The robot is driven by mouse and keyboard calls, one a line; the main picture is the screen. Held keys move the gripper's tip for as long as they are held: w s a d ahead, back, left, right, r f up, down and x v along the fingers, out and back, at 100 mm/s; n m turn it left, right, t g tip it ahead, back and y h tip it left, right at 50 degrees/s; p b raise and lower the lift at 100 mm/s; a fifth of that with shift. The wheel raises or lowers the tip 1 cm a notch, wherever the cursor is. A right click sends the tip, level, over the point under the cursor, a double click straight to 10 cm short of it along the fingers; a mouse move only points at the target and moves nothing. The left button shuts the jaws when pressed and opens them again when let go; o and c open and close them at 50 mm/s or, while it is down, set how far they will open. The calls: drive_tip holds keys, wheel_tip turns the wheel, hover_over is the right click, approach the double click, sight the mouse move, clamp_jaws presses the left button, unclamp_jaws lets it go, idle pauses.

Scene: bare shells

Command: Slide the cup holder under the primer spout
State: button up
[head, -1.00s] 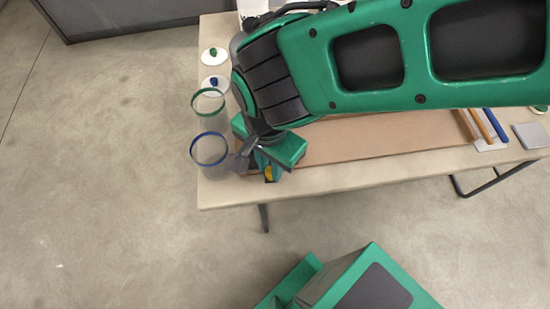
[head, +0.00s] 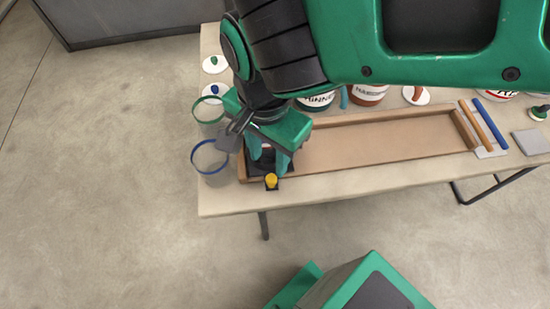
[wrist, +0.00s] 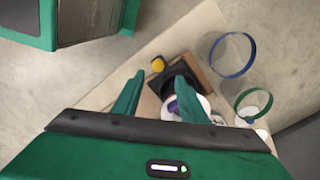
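The cup holder (head: 257,171) is a black block with a yellow knob (head: 271,181) at its front, at the left end of a long wooden tray. In the wrist view the black holder (wrist: 180,69) and the yellow knob (wrist: 158,65) lie beyond the fingertips. My gripper (head: 267,165) is over the holder, pointing down. The wrist view shows its two green fingers (wrist: 158,92) apart, with the knob clear of them. A white round thing with purple marks (wrist: 201,104) is partly hidden behind one finger. I cannot make out the primer spout.
The wooden tray (head: 370,142) runs right along the table. Tins marked thinner (head: 317,104) and hardener (head: 369,96) stand behind it. A green-rimmed clear container (head: 208,110) and a blue-rimmed one (head: 210,157) are at the left edge. Orange and blue sticks (head: 490,125) lie right.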

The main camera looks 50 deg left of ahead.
drive_tip(key=shift+r, duration=1.55)
